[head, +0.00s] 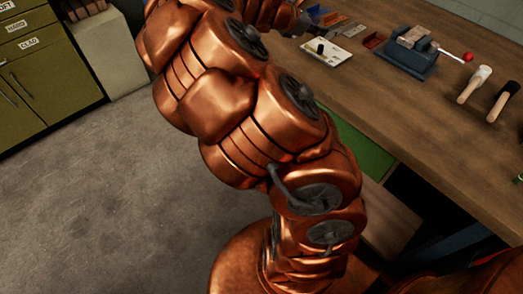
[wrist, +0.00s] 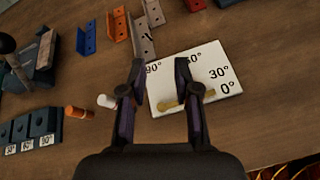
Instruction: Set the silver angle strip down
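My gripper (wrist: 160,66) is open in the wrist view, its two dark fingers apart above the table with nothing visible held between them. A silver angle strip (wrist: 143,39) with a dark mark lies on the table just beyond the fingertips, by the upper left corner of a white angle card (wrist: 224,57). A second silver-grey strip (wrist: 155,13) lies farther up. I cannot tell which one the task names. Silver strips also show small on the bench in the head view (head: 354,30).
Blue (wrist: 87,38) and orange (wrist: 118,25) angle strips lie left of the silver ones. The card carries a brassy pointer (wrist: 186,103). Labelled dark blocks (wrist: 42,124) stand lower left. A vise (head: 408,52) and mallets (head: 475,84) occupy the bench; table right of the card is clear.

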